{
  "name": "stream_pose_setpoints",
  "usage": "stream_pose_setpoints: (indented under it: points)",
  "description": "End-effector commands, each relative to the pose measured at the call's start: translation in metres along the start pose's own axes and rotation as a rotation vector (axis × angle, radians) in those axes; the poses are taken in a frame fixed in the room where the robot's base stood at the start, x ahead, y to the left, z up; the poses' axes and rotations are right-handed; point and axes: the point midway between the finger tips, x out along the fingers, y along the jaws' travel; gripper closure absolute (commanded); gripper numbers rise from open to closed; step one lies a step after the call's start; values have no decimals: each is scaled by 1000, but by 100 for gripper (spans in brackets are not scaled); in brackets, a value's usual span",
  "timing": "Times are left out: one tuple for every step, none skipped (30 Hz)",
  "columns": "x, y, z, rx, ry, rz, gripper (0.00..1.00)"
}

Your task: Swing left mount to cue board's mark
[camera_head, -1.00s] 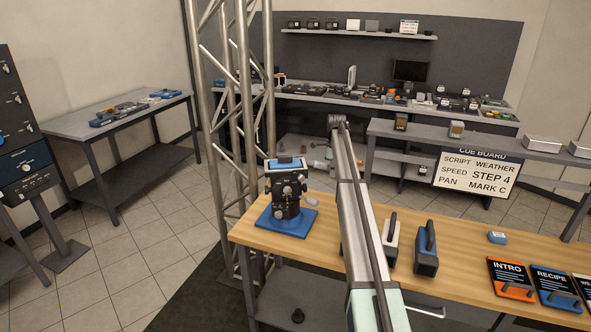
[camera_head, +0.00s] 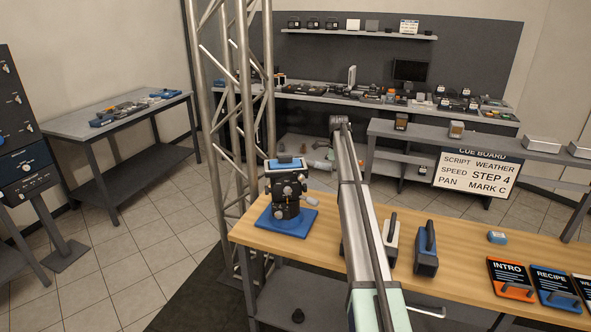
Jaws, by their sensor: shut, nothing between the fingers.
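The left mount (camera_head: 287,200) is a dark pan-head unit with grey knobs and a blue-rimmed top plate. It stands upright on a blue square base (camera_head: 272,222) at the left end of the wooden table. Its pan marks are too small to read. The cue board (camera_head: 475,174) at the back right reads "SCRIPT WEATHER, SPEED STEP 4, PAN MARK C". My arm reaches up and away from the bottom centre, to the right of the mount. I cannot make out my gripper beyond the arm's far end.
On the wooden table (camera_head: 460,245) stand a white-sided handled block (camera_head: 391,240) and a blue-grey one (camera_head: 426,250). Orange INTRO (camera_head: 511,277) and blue RECIPE (camera_head: 556,285) cards lie at the right. A metal truss (camera_head: 235,110) rises close behind the mount.

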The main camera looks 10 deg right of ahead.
Motion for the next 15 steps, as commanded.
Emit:
stream_pose_setpoints:
  points:
    - [0,0,0,0,0,0,100]
    - [-1,0,0,0,0,0,100]
    - [-2,0,0,0,0,0,100]
    - [-3,0,0,0,0,0,100]
    - [-4,0,0,0,0,0,100]
    - [-7,0,0,0,0,0,100]
    - [-8,0,0,0,0,0,100]
    - [-11,0,0,0,0,0,100]
    - [-14,0,0,0,0,0,100]
    - [-16,0,0,0,0,0,100]
    - [-18,0,0,0,0,0,100]
    - [-21,0,0,0,0,0,100]
    - [-23,0,0,0,0,0,100]
    - [-25,0,0,0,0,0,100]
    - [-28,0,0,0,0,0,100]
